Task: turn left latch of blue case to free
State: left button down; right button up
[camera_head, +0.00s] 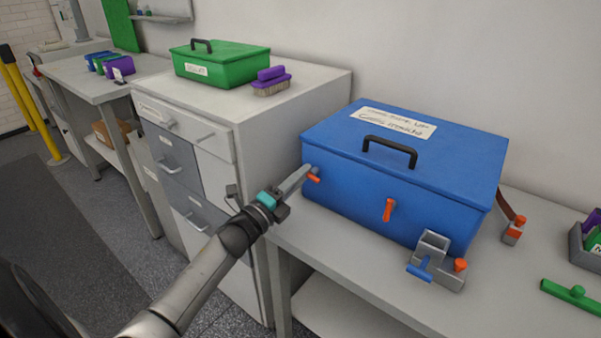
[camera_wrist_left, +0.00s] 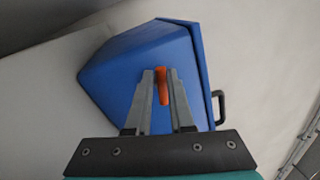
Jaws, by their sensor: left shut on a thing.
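The blue case (camera_head: 340,165) stands on the grey bench with its lid down and a black handle (camera_head: 390,146) on top. My left gripper (camera_head: 309,174) is at the left end of the case, shut on the orange left latch (camera_head: 314,179). In the left wrist view, the latch (camera_wrist_left: 162,86) shows between the two fingertips (camera_wrist_left: 161,75), against the blue wall (camera_wrist_left: 125,85). The fingers hide part of it. A second orange latch (camera_head: 388,210) on the front wall hangs nearly upright, apart from the gripper. My right gripper is not in view.
A grey bracket with a blue bar (camera_head: 433,262) stands at the case's front right. A brown and orange piece (camera_head: 512,229) and a green bar (camera_head: 570,293) lie farther right. A drawer cabinet (camera_head: 225,115) with a green case (camera_head: 220,65) and purple brush (camera_head: 271,82) stands left.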

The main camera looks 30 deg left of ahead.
pick_arm(q)
jog(key=shift+d+r+n+y+p, duration=0.15)
jog(key=shift+n+y+p, duration=0.25)
jog(key=shift+n, duration=1.4)
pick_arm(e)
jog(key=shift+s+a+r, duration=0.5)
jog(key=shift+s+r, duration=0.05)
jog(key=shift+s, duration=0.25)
pick_arm(q)
jog(key=c, duration=0.9)
grip_release()
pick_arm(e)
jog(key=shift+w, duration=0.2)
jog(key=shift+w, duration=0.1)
pick_arm(q)
jog(key=shift+f, duration=0.25)
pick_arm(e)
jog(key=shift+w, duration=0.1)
